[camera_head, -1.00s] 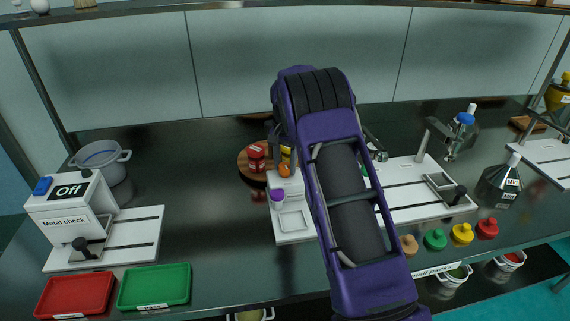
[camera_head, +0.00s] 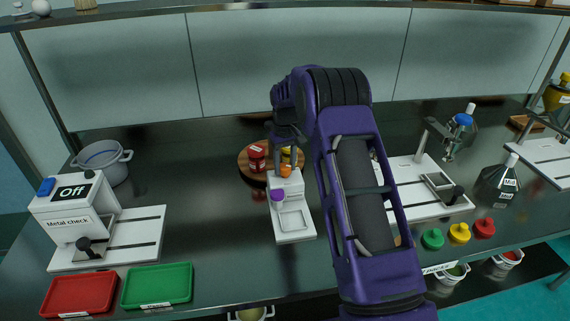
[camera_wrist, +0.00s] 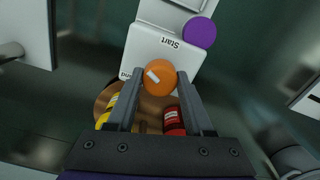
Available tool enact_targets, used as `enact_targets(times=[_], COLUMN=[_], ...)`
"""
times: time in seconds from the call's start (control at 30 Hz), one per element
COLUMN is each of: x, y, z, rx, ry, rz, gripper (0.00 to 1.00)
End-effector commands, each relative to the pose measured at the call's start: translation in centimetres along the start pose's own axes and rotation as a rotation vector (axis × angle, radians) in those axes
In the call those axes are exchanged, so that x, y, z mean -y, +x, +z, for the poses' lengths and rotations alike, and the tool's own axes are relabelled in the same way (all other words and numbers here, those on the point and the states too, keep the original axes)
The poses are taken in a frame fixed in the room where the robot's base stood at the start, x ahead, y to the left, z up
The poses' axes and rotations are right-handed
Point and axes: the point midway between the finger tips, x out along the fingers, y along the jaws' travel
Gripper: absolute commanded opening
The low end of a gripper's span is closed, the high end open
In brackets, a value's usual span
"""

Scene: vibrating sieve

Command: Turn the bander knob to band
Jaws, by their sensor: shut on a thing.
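The bander is a small white machine (camera_head: 293,229) with a flat tray at its front. Its orange knob (camera_head: 285,171) sits on top, with a purple button (camera_head: 278,195) in front. In the wrist view the orange knob (camera_wrist: 159,78) carries a white mark pointing to the upper left, and the purple button (camera_wrist: 199,33) is beside the word "Start". Another label (camera_wrist: 126,75) at the left edge is partly hidden by a finger. My gripper (camera_wrist: 160,83) is shut on the orange knob, one finger on each side.
A round wooden board (camera_head: 246,160) with red and yellow jars stands just behind the bander. A white metal check machine (camera_head: 65,215) reading "Off" is at left, with red (camera_head: 78,296) and green (camera_head: 157,285) trays before it. My arm covers the bench right of the bander.

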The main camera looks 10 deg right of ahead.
Motion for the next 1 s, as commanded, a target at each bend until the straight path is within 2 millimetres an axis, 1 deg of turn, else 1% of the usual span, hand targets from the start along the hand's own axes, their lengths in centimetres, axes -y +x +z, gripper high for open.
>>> enact_targets(times=[0.6, 0.8, 1.0], x=[-0.05, -0.07, 0.0], y=[-0.17, -0.18, -0.19], z=[-0.08, -0.09, -0.11], rx=[-0.003, -0.003, -0.004], ry=[-0.582, -0.747, -0.871], rz=[0.001, 0.002, 0.002], gripper=[0.0, 0.0, 0.0])
